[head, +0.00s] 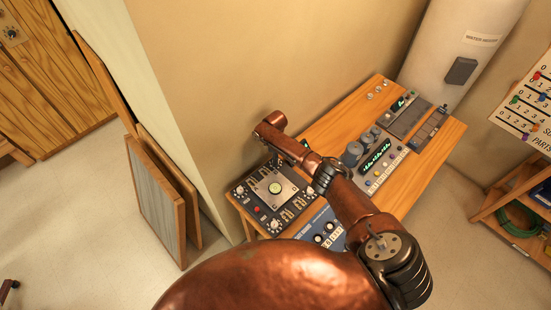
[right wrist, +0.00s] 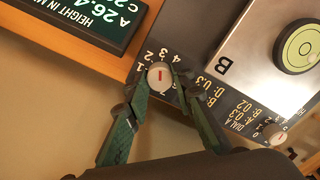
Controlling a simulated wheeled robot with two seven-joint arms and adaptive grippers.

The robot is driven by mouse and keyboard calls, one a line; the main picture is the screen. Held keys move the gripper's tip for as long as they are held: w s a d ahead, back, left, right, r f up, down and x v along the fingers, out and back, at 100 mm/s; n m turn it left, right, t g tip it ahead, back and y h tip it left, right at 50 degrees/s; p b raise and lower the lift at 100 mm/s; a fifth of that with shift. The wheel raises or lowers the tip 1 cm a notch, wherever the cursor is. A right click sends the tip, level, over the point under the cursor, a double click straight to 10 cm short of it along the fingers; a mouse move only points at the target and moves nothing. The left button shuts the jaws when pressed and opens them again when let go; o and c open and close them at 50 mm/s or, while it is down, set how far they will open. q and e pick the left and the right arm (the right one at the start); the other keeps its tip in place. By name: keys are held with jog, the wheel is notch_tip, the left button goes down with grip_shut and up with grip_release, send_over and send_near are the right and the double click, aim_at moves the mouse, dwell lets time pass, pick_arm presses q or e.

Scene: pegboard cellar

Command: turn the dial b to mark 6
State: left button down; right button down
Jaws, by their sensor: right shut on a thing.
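A small round white dial (right wrist: 160,79) with a red line sits near the edge of a dark panel in the right wrist view. Numerals, among them 1, 2, 3 and 4, ring it; which numeral the red line points to I cannot tell. My right gripper (right wrist: 161,75) is shut on this dial, one green finger on each side. A large letter B is printed on the silver plate beside it. In the head view the dark panel (head: 262,211) lies on the wooden bench, and my right arm hides the held dial. My left gripper is not in view.
Another white dial (right wrist: 275,133) sits along the same panel edge. A silver plate (right wrist: 243,45) carries a green round gauge (right wrist: 299,46). A dark display (right wrist: 88,20) with green text stands close by. A blue panel (head: 322,228) and a grey instrument (head: 385,166) share the bench (head: 428,170).

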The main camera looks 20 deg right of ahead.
jog(key=m+p, duration=0.1)
jog(key=m, duration=0.2)
jog(key=shift+m, duration=0.4)
jog(key=m+p, duration=0.1)
jog(key=m, duration=0.2)
jog(key=shift+m, duration=0.3)
jog(key=m+p, duration=0.1)
jog(key=m, duration=1)
jog(key=shift+m, duration=0.4)
jog(key=m, duration=0.5)
jog(key=shift+m+p, duration=0.35)
jog(key=shift+m, duration=0.05)
jog(key=c, duration=1.7)
grip_release()
jog(key=shift+o, duration=0.2)
